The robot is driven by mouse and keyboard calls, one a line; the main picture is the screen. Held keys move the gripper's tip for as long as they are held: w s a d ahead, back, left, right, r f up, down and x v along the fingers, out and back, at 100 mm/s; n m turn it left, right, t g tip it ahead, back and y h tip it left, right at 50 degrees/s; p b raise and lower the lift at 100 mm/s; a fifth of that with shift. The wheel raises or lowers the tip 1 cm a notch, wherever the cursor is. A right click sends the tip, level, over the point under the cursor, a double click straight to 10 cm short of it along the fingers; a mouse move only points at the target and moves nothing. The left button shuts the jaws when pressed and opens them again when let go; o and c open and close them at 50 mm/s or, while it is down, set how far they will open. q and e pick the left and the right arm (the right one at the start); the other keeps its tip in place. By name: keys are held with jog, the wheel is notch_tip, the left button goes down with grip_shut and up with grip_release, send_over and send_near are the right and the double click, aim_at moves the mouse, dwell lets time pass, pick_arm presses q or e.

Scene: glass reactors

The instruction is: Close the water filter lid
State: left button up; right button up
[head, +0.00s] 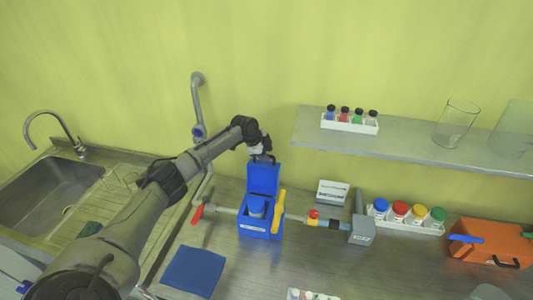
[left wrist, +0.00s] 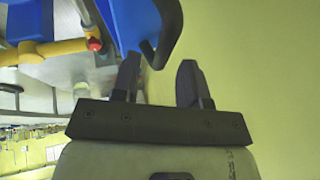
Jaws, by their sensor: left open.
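The water filter is a blue box (head: 261,228) on the counter, with a blue cylinder (head: 257,206) inside. Its blue lid (head: 263,178) stands open and upright at the back of the box. My left gripper (head: 263,158) is at the top edge of the lid. In the left wrist view my left gripper (left wrist: 160,64) is open, its two dark fingers apart. My right gripper is not in view.
Pipes with a red handle (head: 197,214) and a yellow handle (head: 279,210) flank the filter. A blue mat (head: 193,271) lies in front. A grey shelf (head: 400,145) with vials and glass vessels is at the right. A bottle rack (head: 405,224) and orange case (head: 490,243) stand further right.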

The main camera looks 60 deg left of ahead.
pick_arm(q)
jog(key=shift+w+f, duration=0.15)
jog(key=shift+f, duration=0.15)
grip_shut()
dwell(0.3)
